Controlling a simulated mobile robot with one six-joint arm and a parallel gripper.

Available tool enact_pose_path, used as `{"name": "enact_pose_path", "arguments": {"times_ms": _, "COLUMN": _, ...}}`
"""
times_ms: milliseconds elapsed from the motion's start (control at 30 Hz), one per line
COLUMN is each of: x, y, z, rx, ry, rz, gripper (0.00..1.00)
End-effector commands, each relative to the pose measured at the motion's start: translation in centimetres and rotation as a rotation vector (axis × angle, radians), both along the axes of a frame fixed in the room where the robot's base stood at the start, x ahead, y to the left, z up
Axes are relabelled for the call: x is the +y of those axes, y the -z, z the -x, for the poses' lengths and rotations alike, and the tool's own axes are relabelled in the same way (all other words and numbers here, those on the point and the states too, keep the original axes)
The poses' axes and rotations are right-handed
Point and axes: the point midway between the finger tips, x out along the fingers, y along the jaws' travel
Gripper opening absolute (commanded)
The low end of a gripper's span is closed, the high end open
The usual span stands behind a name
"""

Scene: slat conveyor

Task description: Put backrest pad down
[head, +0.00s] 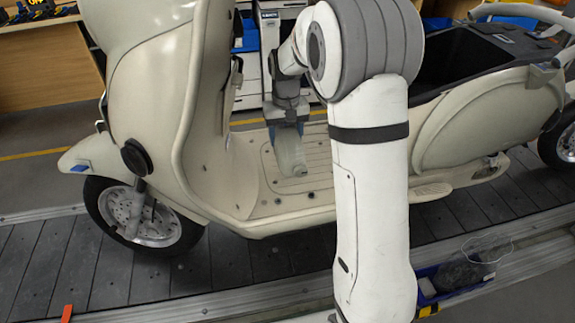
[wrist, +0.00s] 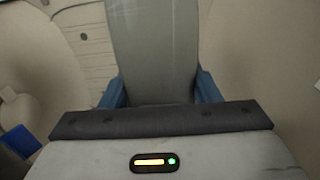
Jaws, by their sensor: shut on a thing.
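The backrest pad (head: 290,154) is a smooth, pale grey-green piece held low over the scooter's floorboard (head: 262,203). My gripper (head: 287,127) is shut on it from above. In the wrist view the pad (wrist: 152,60) stretches away between the two blue fingers of my gripper (wrist: 160,90). The pad's lower end is close to the floorboard; I cannot tell whether it touches. Its far end runs out of the wrist view.
The cream scooter stands on the dark slat conveyor (head: 40,262). Its front shield (head: 215,110) rises left of the pad. The open seat compartment (head: 455,62) is at right. A blue bin (head: 455,290) with dark contents sits at the conveyor's near edge.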

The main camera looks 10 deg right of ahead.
Motion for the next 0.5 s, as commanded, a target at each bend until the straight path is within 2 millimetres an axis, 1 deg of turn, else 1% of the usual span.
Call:
{"name": "enact_pose_path", "arguments": {"times_ms": 100, "x": -0.1, "y": 2.2, "z": 0.1, "rx": 0.006, "ry": 0.002, "rz": 0.000, "gripper": 0.24}}
{"name": "enact_pose_path", "arguments": {"times_ms": 233, "x": -0.2, "y": 4.5, "z": 0.1, "rx": 0.005, "ry": 0.004, "rz": 0.000, "gripper": 0.24}}
{"name": "enact_pose_path", "arguments": {"times_ms": 500, "x": -0.2, "y": 6.9, "z": 0.1, "rx": 0.003, "ry": 0.005, "rz": 0.000, "gripper": 0.24}}
